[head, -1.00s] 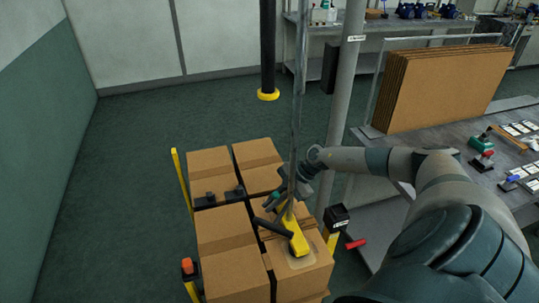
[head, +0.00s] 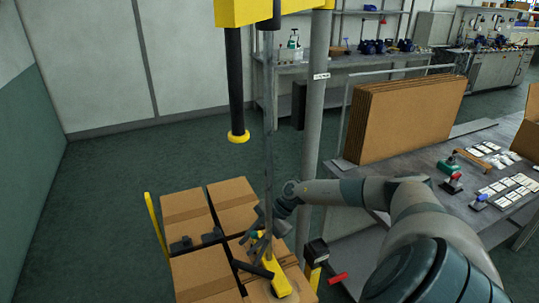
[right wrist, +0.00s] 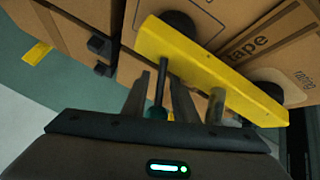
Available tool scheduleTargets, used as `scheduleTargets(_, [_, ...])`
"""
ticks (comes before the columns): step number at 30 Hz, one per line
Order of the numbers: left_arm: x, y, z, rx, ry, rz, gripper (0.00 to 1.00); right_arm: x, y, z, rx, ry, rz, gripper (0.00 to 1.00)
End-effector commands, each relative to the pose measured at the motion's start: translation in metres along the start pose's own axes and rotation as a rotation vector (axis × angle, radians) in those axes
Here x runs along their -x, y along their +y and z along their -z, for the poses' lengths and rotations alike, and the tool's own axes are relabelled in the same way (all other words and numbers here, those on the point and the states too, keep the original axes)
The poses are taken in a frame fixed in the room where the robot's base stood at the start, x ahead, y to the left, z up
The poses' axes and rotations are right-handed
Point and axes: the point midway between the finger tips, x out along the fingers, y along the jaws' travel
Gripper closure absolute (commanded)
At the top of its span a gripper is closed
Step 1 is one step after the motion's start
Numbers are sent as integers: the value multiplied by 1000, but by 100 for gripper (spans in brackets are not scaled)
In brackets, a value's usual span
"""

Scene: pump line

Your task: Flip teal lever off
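The teal lever (right wrist: 157,112) shows in the right wrist view as a dark rod with a teal knob. It rises from the yellow lifter bar (right wrist: 195,65), which also shows in the head view (head: 271,278). My right gripper (right wrist: 159,78) has its two fingers apart, one on each side of the lever's rod, with gaps visible. In the head view my right gripper (head: 262,222) is beside the lifter's upright tube, and the lever is hard to make out there. My left gripper is in neither view.
Cardboard boxes (head: 200,270) stand under the lifter. A grey post (head: 312,130) and a hanging black tube (head: 236,80) are close by. A black box on a yellow post (head: 317,252) has a red handle (head: 338,278) near it. A grey workbench (head: 420,190) is at right.

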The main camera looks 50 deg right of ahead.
Motion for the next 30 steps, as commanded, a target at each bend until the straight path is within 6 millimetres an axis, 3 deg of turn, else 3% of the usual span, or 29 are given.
scheduleTargets(8, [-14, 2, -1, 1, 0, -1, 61, 36, 0, -3, 1, -4, -1, 74])
scheduleTargets(24, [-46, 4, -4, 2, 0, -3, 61, 133, -1, 0, 2, -2, 3, 74])
scheduleTargets(30, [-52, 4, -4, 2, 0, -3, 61, 155, -1, 1, 1, 0, 5, 74])
